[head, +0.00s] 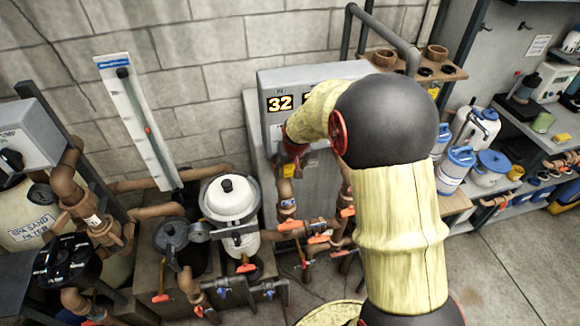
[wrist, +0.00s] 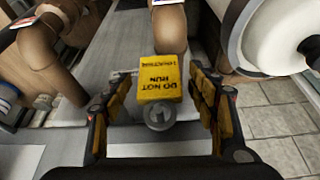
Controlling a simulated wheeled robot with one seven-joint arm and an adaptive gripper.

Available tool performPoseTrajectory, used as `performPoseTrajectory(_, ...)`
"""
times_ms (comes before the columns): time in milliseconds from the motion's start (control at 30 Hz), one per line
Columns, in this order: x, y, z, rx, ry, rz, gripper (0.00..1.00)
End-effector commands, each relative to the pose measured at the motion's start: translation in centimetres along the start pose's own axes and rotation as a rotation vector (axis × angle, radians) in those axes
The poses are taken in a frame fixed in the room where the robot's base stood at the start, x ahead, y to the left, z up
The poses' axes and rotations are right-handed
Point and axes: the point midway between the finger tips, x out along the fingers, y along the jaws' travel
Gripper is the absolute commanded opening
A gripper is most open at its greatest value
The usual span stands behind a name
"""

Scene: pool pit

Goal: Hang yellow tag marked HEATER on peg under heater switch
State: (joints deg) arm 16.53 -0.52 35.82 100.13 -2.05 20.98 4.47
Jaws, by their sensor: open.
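A yellow tag (wrist: 161,72) with black lettering, upside down in the wrist view, reads "DO NOT RUN" with a smaller line I cannot read clearly. It sits between the fingers of my gripper (wrist: 161,84), which are spread with a gap on each side. A grey round peg or ring (wrist: 159,114) lies right by the tag's lettered edge; I cannot tell if the tag hangs on it. In the head view the grey heater box (head: 268,88) shows "32" on its display. My arm hides part of the box, and the heater switch is not clearly seen.
Brown pipes (wrist: 44,52) stand close on the left in the wrist view, and a white round lid (wrist: 265,38) is close on the right. In the head view, orange-handled valves (head: 318,240) crowd below the box. Shelves with tubs (head: 492,168) stand at right.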

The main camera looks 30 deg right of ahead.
Motion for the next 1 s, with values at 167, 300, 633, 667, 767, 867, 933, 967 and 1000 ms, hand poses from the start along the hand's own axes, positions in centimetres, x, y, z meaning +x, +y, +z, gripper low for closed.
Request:
performPoseTrajectory(167,-2.0,0.0,-0.2,0.0,0.005,0.0,0.58)
performPoseTrajectory(300,-4.8,0.0,-0.2,0.0,0.006,0.0,0.58)
performPoseTrajectory(633,-10.6,0.0,-0.1,0.0,0.003,0.0,0.58)
performPoseTrajectory(667,-10.9,0.0,-0.1,0.0,0.003,0.0,0.58)
performPoseTrajectory(767,-11.5,0.0,-0.1,0.0,0.001,0.0,0.58)
performPoseTrajectory(867,-11.8,0.0,0.0,0.0,0.0,0.0,0.58)
performPoseTrajectory(933,-11.9,0.0,0.0,0.0,0.0,0.0,0.58)
performPoseTrajectory(967,-11.9,0.0,0.0,-0.001,0.0,0.0,0.58)
performPoseTrajectory(1000,-11.9,0.0,0.1,-0.003,-0.003,0.0,0.58)
